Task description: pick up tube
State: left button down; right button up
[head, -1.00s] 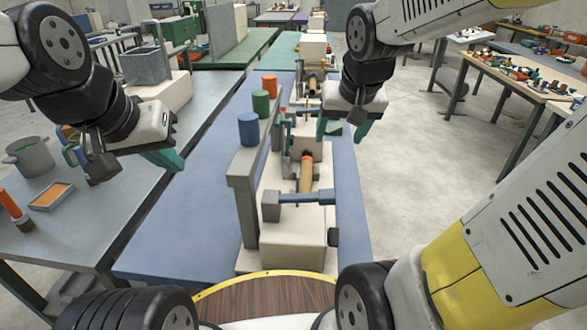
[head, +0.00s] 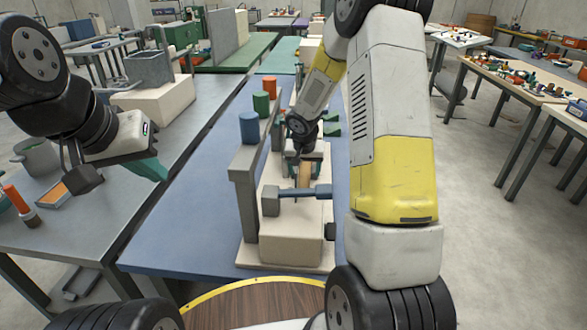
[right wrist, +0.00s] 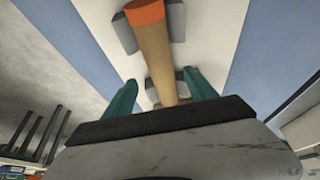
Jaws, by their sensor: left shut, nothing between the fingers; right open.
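The tube (head: 305,176) is tan and lies lengthwise on the cream winder stand, behind a grey-blue crossbar. The right wrist view shows the tube (right wrist: 153,52) with an orange end, resting over grey supports. My right gripper (right wrist: 161,82) is open, its green fingers on either side of the tube's line; contact cannot be told. In the head view my right wrist hides most of that gripper and part of the tube. My left gripper (head: 150,170) is shut and empty, over the grey table at the left, away from the tube.
A grey upright panel (head: 244,205) stands left of the winder. Blue, green and orange cylinders (head: 249,128) stand in a row beside it. The blue mat (head: 190,225) has free room to the left. A grey pot (head: 38,158) stands on the left table.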

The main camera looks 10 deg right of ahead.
aim_at(304, 175)
jog(key=x, duration=0.5)
jog(key=shift+w+a+f, duration=0.1)
jog(key=shift+w, duration=0.15)
jog(key=shift+c, duration=0.5)
grip_shut()
